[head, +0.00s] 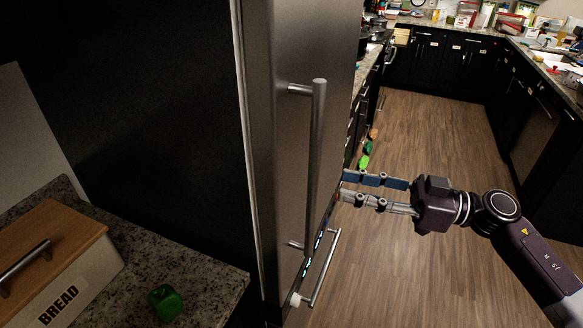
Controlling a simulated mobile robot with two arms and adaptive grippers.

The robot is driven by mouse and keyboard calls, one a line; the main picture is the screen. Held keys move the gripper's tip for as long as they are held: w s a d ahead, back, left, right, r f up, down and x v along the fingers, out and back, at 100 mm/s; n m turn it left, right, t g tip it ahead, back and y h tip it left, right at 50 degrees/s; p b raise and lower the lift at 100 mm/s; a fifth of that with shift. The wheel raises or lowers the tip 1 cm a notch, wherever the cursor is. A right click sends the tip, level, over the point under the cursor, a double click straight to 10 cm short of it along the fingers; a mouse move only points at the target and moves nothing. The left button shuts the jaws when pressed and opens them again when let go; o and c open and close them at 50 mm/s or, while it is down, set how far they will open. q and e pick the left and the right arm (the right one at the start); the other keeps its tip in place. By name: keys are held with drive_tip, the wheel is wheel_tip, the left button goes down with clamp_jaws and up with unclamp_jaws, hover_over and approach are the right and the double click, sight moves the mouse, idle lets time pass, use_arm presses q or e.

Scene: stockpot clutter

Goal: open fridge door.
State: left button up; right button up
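The tall steel fridge door (283,60) stands in the middle of the view and looks closed. Its long vertical bar handle (316,140) stands off the door front. My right gripper (343,186) comes in from the right, its two fingers apart with nothing between them. Its fingertips point left toward the fridge, just right of the handle, and look apart from it. A second bar handle (324,268) sits lower on the fridge front. My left gripper is not in view.
A bread box (65,260) and a green pepper (165,303) sit on the granite counter (205,275) at lower left. Small green and brown items (365,155) show beyond the fridge. The wood floor (430,130) is open to the right, with dark cabinets (440,70) behind.

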sight(313, 183)
drive_tip(key=shift+n+g, duration=0.3)
drive_tip(key=shift+g, duration=0.2)
drive_tip(key=a+p, duration=0.1)
drive_tip(key=a, duration=0.1)
drive_tip(key=a+p, duration=0.1)
drive_tip(key=a, duration=0.2)
drive_tip(key=a+r+p, duration=0.1)
drive_tip(key=a, duration=0.2)
drive_tip(key=shift+s, duration=0.2)
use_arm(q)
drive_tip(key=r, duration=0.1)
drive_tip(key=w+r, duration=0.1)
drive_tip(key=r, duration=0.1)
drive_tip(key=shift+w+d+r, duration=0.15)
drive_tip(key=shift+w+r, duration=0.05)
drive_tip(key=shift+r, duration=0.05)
use_arm(e)
clamp_jaws()
